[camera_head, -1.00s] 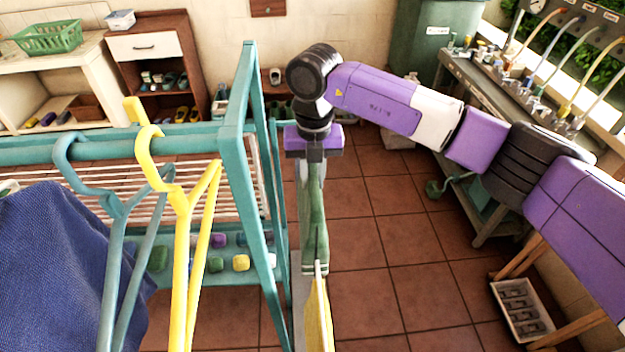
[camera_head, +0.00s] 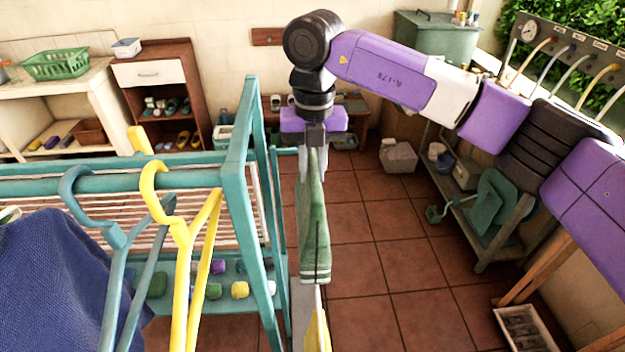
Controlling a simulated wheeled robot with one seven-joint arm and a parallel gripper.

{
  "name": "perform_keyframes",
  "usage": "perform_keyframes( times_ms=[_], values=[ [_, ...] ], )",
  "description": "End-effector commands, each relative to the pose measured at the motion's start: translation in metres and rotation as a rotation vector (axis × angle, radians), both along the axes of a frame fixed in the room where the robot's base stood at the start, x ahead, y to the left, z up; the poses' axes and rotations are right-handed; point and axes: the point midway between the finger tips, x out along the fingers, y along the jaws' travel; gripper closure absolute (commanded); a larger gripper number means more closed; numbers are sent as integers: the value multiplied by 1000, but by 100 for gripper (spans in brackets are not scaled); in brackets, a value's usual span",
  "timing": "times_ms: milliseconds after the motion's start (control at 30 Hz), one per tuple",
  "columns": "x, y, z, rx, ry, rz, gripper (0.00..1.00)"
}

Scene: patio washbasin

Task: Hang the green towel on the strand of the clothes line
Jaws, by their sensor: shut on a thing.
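My gripper (camera_head: 313,160) points down right of the teal rack and is shut on the green towel (camera_head: 314,235). The towel hangs down from the fingers in a narrow fold with pale stripes near its lower edge. A thin dark line runs down its lower part. Below the towel is a yellow cloth-like piece (camera_head: 318,325), cut by the bottom edge of the picture; I cannot tell what it hangs from. I cannot clearly make out the clothes line strand in this view.
The teal rack (camera_head: 240,150) stands at left with a teal hanger (camera_head: 85,205), a yellow hanger (camera_head: 180,235) and a blue cloth (camera_head: 50,280). A workbench (camera_head: 505,230) stands at right. Tiled floor (camera_head: 375,250) between them is open.

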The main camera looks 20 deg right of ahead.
Motion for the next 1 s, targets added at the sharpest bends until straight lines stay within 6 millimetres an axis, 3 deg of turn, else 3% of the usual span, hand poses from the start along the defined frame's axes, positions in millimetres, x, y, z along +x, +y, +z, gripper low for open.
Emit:
perform_keyframes(
  times_ms=[200,567,1000],
  values=[
    [0,0,18,0,-1,-1,100],
    [0,-2,20,0,0,-1,100],
    [-19,-59,22,-2,-2,-4,100]
  ],
)
